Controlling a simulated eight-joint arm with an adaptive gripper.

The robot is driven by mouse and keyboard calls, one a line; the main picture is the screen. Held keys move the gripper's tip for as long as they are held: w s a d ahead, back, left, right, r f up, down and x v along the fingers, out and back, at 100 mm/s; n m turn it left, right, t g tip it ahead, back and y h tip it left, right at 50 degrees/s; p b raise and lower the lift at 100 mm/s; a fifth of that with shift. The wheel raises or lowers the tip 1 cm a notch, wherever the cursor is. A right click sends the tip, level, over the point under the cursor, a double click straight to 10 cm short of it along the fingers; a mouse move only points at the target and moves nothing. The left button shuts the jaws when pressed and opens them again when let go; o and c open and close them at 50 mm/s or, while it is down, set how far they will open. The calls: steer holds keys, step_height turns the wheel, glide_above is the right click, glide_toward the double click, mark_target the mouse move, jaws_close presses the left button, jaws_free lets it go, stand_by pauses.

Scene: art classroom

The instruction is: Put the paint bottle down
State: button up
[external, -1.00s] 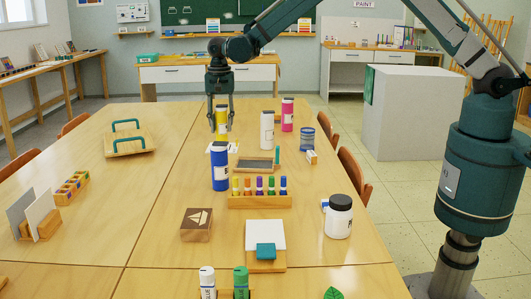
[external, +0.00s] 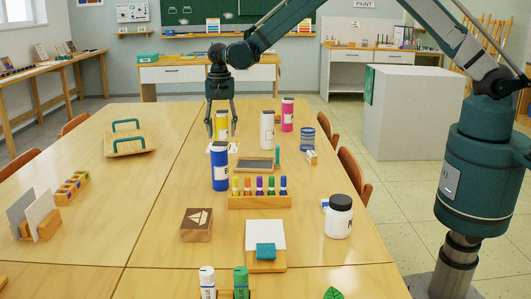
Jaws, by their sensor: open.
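A yellow paint bottle (external: 222,123) stands upright on the table towards the far end, on or beside a white sheet (external: 228,149). My gripper (external: 221,132) hangs over it, pointing down, with its fingers spread wide to either side of the bottle. There are visible gaps between the fingers and the bottle. Other paint bottles stand upright nearby: a blue one (external: 219,167) in front, a white one (external: 267,130) to the right and a pink one (external: 287,115) further back.
A marker rack (external: 260,202), a small slate (external: 254,164), a wooden box (external: 196,225) and a white jar (external: 339,217) stand nearer the camera. A blue jar (external: 308,138) is at the right edge. A handled tray (external: 130,146) sits left, with bare tabletop around it.

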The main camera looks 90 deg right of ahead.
steer(key=shift+r, duration=0.1)
step_height(320, 180, up, 12)
steer(key=shift+r+p, duration=0.1)
steer(key=shift+p, duration=0.6)
stand_by(0.7)
